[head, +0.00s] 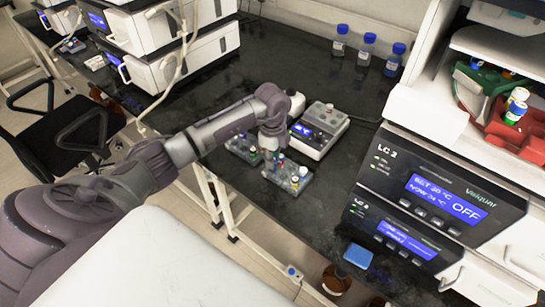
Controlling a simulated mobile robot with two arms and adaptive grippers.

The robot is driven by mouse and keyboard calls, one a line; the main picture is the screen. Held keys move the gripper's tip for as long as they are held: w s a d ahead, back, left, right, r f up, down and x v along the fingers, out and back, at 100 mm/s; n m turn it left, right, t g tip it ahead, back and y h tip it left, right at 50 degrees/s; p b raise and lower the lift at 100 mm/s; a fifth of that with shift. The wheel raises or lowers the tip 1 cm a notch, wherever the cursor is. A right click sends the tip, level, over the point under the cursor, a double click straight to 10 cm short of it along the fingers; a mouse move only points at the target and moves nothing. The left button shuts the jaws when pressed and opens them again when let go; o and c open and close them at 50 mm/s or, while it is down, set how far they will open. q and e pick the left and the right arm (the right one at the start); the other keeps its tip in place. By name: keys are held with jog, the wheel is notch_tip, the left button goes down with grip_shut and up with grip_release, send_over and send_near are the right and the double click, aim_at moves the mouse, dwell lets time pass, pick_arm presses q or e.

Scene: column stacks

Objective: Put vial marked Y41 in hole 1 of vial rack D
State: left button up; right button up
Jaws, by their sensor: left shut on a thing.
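My left gripper (269,150) points down over two small vial racks on the black bench. It is shut on a small vial, mostly hidden by the fingers, and its mark cannot be read. One grey rack (297,190) with several vials with coloured caps lies just right of and below the gripper. The other rack (236,148), also with vials, lies to the left, partly behind the gripper. The rack letters and hole numbers are too small to read. I cannot tell whether the held vial touches a rack. My right gripper is not in view.
A white device with a blue display (318,130) stands right behind the racks. Blue-capped bottles (366,50) stand at the back. The LC 2 instrument (430,185) fills the right, with a blue pad (358,255) before it. The bench (235,90) is clear behind my arm.

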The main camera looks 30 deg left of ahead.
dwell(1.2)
pick_arm(q)
jog(key=shift+f, duration=0.45)
dwell(0.5)
jog(key=shift+f, duration=0.3)
jog(key=shift+f+b, duration=0.3)
dwell(0.4)
jog(key=o, duration=0.9)
